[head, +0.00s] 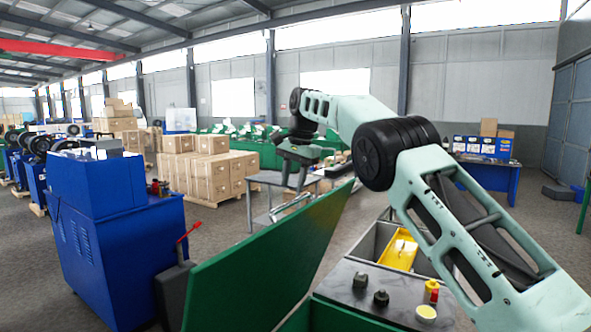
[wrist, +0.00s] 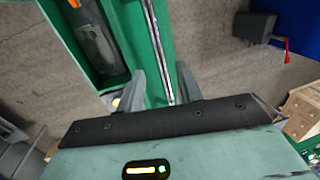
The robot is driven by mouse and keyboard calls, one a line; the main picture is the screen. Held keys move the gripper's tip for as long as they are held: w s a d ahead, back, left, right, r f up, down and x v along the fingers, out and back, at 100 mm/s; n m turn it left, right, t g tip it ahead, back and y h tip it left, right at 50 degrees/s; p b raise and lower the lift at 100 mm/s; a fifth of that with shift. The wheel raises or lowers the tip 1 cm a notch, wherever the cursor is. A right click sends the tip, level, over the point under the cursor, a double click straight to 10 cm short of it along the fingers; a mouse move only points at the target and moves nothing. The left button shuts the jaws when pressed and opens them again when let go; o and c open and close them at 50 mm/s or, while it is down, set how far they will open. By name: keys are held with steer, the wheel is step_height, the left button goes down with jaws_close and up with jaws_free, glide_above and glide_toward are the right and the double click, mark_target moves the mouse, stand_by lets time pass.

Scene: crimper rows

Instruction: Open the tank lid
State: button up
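The green tank lid (head: 270,262) stands steeply raised as a large panel in the middle foreground of the head view. The tank's dark top (head: 385,293) and open bays are to its right. In the wrist view, the lid's edge (wrist: 161,50) shows as a long green and metallic strip running between my fingers. My gripper (wrist: 160,72) has its two grey fingers apart, one on each side of this strip. I cannot tell whether they touch it. In the head view my gripper (head: 297,165) is beyond the lid's upper edge, and its fingertips are hard to make out.
A yellow tray (head: 398,250) sits in an open bay. Dark knobs and a yellow-capped part stand on the dark top. A red-handled lever (head: 188,233) and a blue machine (head: 105,220) are left of the lid. Cartons (head: 210,170) and a grey table (head: 285,180) stand behind.

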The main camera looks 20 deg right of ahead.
steer(key=r, duration=0.3)
steer(key=r+p, duration=0.1)
steer(key=shift+s+d+r, duration=0.2)
steer(key=shift+s+d, duration=0.05)
steer(key=shift+s, duration=0.15)
